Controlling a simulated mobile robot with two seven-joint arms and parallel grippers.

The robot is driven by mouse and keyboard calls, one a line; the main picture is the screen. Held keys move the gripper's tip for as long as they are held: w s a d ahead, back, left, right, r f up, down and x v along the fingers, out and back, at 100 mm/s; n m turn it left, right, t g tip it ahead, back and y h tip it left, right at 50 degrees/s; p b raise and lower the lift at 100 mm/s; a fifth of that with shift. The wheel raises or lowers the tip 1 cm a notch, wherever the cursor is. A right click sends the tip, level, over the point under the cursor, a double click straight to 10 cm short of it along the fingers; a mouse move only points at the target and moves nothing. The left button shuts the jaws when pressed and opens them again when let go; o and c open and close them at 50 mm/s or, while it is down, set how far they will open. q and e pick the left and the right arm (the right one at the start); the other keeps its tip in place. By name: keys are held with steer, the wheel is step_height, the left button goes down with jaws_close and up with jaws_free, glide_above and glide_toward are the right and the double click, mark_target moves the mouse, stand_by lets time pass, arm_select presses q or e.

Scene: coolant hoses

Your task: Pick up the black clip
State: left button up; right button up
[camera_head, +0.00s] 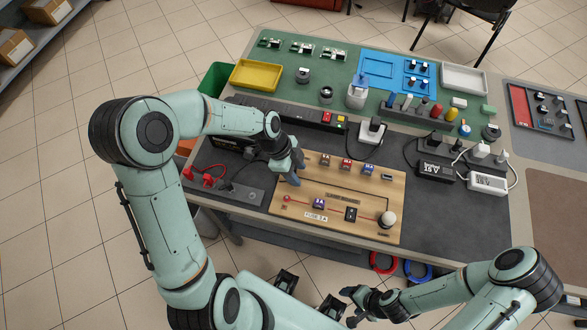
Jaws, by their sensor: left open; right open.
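The black clip (228,187) appears as a small dark shape on the dark grey plate (251,194) at the left end of the bench; its outline is hard to tell against the plate. A red clip (208,181) with a red lead lies just left of it. My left gripper (294,177) is open and empty, to the right of the black clip, over the left edge of the wooden board. My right gripper (352,304) is open and empty, low in front of the bench, far from the clip.
The wooden circuit board (390,220) with small blocks and a white bulb (388,219) lies right of the grey plate. A black power strip (290,113) runs behind.

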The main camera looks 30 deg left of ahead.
arm_select(q)
jaws_close()
step_height(320, 180, up, 23)
steer(key=p, duration=0.2)
steer(key=shift+p, duration=0.4)
arm_select(e)
steer(key=shift+w+r, duration=0.65)
steer(key=shift+r, duration=0.25)
steer(key=shift+w+r, duration=0.65)
steer(key=shift+r, duration=0.25)
